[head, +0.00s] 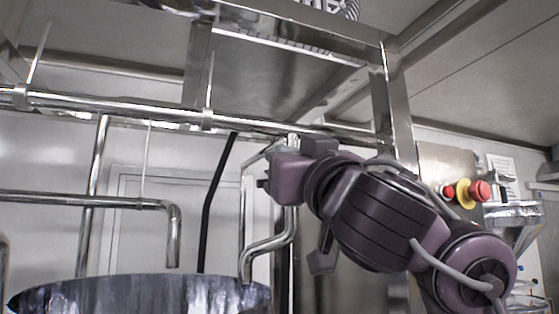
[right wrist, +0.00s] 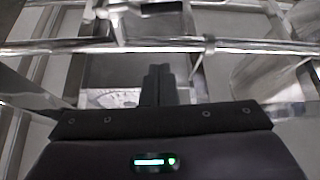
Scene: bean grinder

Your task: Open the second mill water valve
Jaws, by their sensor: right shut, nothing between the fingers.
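A horizontal steel pipe (head: 110,104) with clamp-like fittings crosses the head view. One fitting (head: 207,119) has a thin rod rising from it. I cannot tell which part is the second mill water valve. My right gripper (head: 264,184) is raised at the pipes, beside a bent vertical pipe (head: 286,228), and partly covers them. In the right wrist view its dark fingers (right wrist: 159,84) are shut and empty, below a steel pipe (right wrist: 250,45) in the picture. A metal fitting (right wrist: 114,14) shows at the top there. My left gripper is out of view.
A large metal drum (head: 140,294) stands at the lower left under a downturned pipe (head: 174,235). A steel frame (head: 388,100) rises behind my right arm. A red button (head: 479,191) shows at the right. Pipes crowd the space around the gripper.

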